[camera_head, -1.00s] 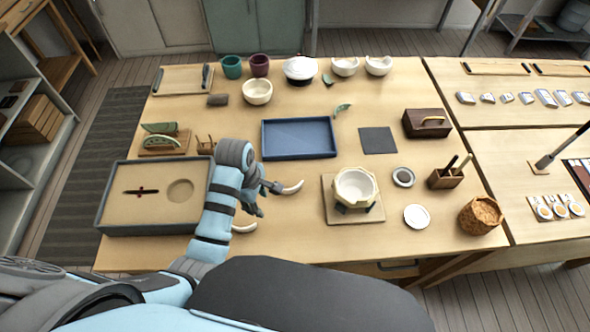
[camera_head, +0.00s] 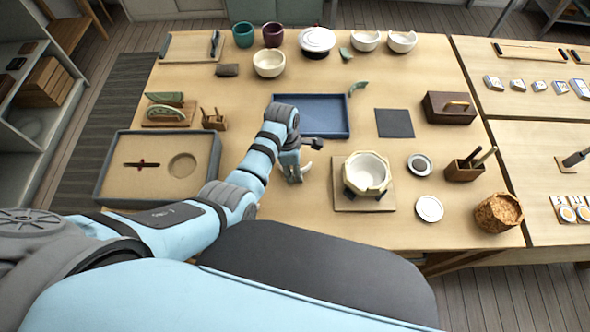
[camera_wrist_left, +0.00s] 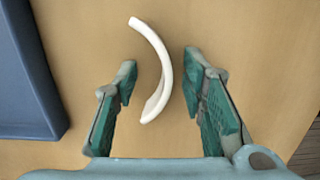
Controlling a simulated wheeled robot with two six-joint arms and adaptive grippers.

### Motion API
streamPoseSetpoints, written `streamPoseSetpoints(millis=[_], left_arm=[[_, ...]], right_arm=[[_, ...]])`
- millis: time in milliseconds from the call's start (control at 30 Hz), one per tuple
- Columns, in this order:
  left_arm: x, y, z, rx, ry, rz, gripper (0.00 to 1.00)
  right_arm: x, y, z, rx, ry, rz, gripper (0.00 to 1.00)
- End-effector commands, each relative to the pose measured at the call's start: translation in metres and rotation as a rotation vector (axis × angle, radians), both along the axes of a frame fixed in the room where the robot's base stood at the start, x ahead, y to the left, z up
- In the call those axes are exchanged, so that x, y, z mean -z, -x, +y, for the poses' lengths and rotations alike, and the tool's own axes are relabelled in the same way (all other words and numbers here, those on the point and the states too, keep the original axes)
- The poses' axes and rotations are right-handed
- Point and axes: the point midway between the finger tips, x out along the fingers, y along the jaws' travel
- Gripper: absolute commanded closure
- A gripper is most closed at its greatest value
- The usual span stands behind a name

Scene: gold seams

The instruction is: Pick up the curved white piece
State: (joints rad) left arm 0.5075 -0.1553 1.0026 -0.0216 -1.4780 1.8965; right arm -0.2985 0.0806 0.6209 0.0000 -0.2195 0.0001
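The curved white piece (camera_wrist_left: 167,72) is a thin arc lying on the wooden table. In the left wrist view it lies between the two green-padded fingers of my left gripper (camera_wrist_left: 159,64), with a gap on each side. The gripper is open. In the head view only part of the piece (camera_head: 307,168) shows beside my left gripper (camera_head: 295,174), which points down at it. My right gripper is not in view.
A blue tray (camera_head: 338,135) is just beyond the gripper. A white faceted bowl (camera_head: 367,172) stands on a board to the right. A sand-filled tray (camera_head: 110,168) is to the left. The table's front edge is close.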

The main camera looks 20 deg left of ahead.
Motion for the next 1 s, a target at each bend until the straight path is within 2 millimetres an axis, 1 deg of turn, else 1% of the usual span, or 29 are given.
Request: streamPoseSetpoints(millis=[33,200,267,433,467,733,800,867,967,1000], left_arm=[[0.004,0.000,0.000,0.000,0.001,-0.001,0.62],[0.003,0.000,0.000,0.000,0.000,-0.002,0.62],[0.002,0.000,0.000,0.000,0.001,-0.001,0.70],[0.002,0.000,0.000,0.000,0.001,-0.001,0.97],[0.002,0.000,0.000,0.000,0.001,-0.001,1.00],[0.002,0.000,0.000,0.000,0.001,-0.001,1.00],[0.000,0.000,0.000,0.000,0.001,-0.001,1.00],[-0.008,0.000,0.000,0.000,0.000,-0.002,1.00],[-0.031,-0.001,-0.001,0.001,0.001,-0.003,1.00],[-0.042,-0.001,-0.001,0.001,0.001,-0.004,1.00]], right_arm=[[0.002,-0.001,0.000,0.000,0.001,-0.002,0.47],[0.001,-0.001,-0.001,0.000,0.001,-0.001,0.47],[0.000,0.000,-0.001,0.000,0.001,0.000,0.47],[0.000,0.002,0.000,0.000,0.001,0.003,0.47],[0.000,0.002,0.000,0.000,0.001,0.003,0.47],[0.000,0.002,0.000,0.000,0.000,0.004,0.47],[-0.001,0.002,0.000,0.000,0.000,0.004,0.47],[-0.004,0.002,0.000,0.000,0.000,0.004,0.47],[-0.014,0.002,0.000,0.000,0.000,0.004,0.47],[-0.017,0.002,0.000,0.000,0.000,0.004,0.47]])
